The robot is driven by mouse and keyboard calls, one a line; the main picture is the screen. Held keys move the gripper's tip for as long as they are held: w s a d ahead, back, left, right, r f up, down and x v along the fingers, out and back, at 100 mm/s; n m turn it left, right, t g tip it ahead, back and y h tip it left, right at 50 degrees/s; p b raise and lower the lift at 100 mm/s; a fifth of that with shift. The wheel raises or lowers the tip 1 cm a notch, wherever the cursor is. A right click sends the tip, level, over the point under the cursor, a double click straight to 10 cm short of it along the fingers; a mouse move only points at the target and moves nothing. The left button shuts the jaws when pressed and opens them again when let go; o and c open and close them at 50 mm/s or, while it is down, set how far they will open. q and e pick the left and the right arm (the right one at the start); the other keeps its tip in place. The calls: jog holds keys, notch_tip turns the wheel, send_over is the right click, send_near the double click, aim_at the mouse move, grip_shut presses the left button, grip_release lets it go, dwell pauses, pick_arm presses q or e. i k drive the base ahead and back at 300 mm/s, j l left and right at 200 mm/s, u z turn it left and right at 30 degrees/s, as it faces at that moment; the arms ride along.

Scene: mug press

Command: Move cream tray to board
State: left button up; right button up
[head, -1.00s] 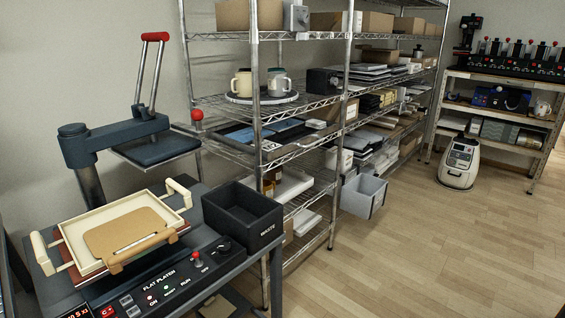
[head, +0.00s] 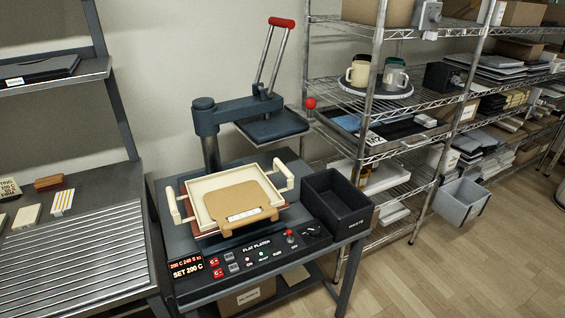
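The cream tray (head: 228,180) rests on the flat press, with a cream handle at its left and another at its right. A tan flat piece (head: 232,203) with a pale strip lies in it and overhangs its front edge. A reddish base shows under the tray. The press head (head: 272,126) is swung to the back right, clear of the tray, and its red-topped lever stands up. No thing is clearly marked as the board; a ribbed metal surface (head: 75,250) lies on the bench at the left. Neither of my grippers is in view.
A black bin (head: 337,205) stands right of the tray on the press table. The control panel (head: 250,258) is in front. A wire rack (head: 400,145) holds mugs and boxes at the right. Small blocks (head: 28,216) sit behind the ribbed surface. Wood floor is open at the right.

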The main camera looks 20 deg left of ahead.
aim_at(68, 262)
jog(key=i+l, duration=0.35)
jog(key=i+l+u, duration=0.1)
jog(key=u, duration=0.3)
jog(key=i+l+u, duration=0.1)
jog(key=u, duration=0.25)
jog(key=l+u, duration=0.25)
jog(key=u, duration=0.15)
jog(key=i, duration=0.05)
